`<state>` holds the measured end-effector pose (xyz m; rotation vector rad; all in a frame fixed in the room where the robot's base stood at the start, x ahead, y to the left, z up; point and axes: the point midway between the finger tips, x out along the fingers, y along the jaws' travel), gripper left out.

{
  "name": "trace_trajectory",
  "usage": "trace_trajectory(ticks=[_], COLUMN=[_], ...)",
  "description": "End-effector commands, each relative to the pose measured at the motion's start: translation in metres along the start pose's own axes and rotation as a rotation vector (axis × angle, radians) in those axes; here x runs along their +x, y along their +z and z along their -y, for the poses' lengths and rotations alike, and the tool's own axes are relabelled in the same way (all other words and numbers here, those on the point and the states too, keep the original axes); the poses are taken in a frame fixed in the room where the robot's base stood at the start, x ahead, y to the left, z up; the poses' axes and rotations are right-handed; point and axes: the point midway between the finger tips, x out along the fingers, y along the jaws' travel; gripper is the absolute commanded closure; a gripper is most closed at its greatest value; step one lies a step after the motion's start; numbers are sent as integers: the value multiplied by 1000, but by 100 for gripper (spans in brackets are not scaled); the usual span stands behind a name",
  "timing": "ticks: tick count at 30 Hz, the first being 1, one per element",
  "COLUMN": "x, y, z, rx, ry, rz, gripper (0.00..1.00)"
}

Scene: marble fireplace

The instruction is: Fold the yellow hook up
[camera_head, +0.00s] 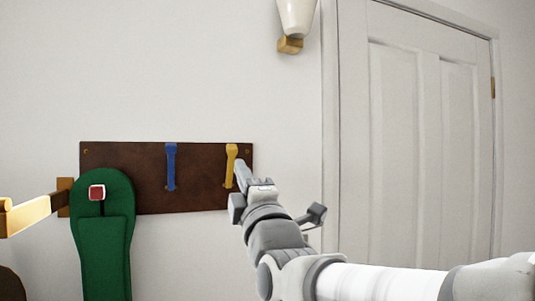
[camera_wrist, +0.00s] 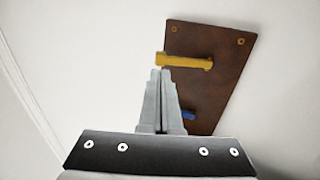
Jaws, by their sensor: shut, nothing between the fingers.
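The yellow hook (camera_head: 230,168) is at the right end of a dark brown wall board (camera_head: 205,178). It looks near vertical in the head view, with its wider end at the top. In the wrist view the yellow hook (camera_wrist: 185,61) lies across the picture, and its left end reaches past the board's edge. My gripper (camera_head: 239,163) is shut and empty, its tips close beside the hook at its right in the head view. In the wrist view my fingertips (camera_wrist: 160,72) are just below the hook's left end; I cannot tell whether they touch it.
A blue hook (camera_head: 171,166) is on the same board, left of the yellow one. A green item (camera_head: 103,255) hangs at the board's left end, with a red-ended peg (camera_head: 97,192) at its top. A wall lamp (camera_head: 293,20) is above, and a white door (camera_head: 420,140) is at right.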

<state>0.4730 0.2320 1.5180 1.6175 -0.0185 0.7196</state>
Motion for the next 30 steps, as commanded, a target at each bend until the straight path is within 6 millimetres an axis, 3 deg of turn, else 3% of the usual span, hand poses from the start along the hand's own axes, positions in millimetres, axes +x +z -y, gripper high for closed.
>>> trace_trajectory(ticks=[3,9,23,30], x=[21,41,46,61], y=[-1,0,0,1], z=[-2,-1,0,-4], rx=[-2,-1,-1,-2], ry=[-1,0,-1,-68], rz=[-2,-1,-1,2], gripper=[100,100,100,100])
